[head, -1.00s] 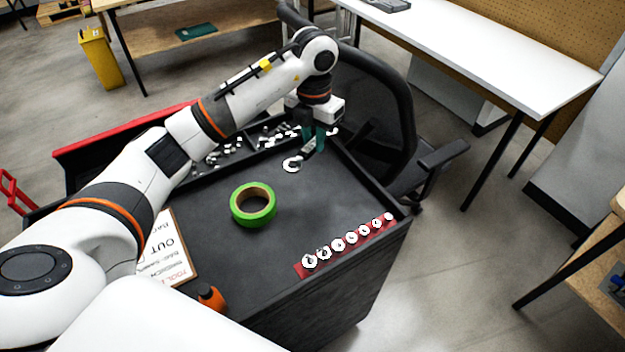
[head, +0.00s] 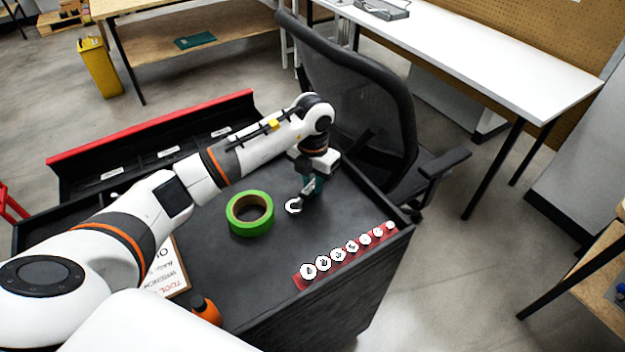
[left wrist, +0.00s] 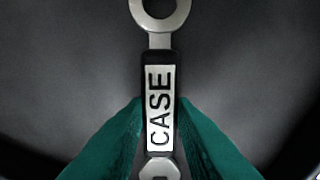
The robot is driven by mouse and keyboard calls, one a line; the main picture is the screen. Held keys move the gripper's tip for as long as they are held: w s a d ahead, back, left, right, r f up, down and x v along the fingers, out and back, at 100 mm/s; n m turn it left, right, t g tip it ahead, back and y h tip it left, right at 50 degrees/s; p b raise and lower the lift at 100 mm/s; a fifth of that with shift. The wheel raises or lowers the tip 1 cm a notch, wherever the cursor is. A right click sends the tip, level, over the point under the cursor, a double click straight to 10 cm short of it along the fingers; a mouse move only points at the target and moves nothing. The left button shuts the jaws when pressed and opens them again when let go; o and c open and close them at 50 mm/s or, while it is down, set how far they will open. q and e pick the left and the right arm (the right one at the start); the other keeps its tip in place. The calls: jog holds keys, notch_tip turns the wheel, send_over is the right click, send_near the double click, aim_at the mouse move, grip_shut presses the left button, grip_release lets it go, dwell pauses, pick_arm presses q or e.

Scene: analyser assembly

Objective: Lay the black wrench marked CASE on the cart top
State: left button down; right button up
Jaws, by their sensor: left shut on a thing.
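The wrench marked CASE (left wrist: 160,105) has a black handle with a white label and bare metal ends. In the left wrist view its ring end is at the top and the handle lies between my green fingertips. My left gripper (head: 308,188) is shut on it, over the far part of the cart top (head: 345,210). In the head view the wrench's ring end (head: 293,206) shows just left of the gripper. The wrench is close above or on the cart top; I cannot tell whether it touches. My right gripper is not in view.
A green tape roll (head: 250,213) lies left of the wrench. A red strip with several round white-marked pieces (head: 345,252) runs along the right edge. A sign board (head: 168,270) and an orange item (head: 205,308) are near. An open, red-edged drawer (head: 140,165) and a chair (head: 365,100) stand beyond.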

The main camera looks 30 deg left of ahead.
aim_at(313, 184)
pick_arm(q)
jog(key=shift+f, duration=0.2)
jog(key=shift+f, duration=0.15)
jog(key=c, duration=1.2)
grip_release()
jog(key=shift+r, duration=0.2)
notch_tip(313, 184, up, 12)
jog(key=b, duration=0.1)
jog(key=shift+r, duration=0.1)
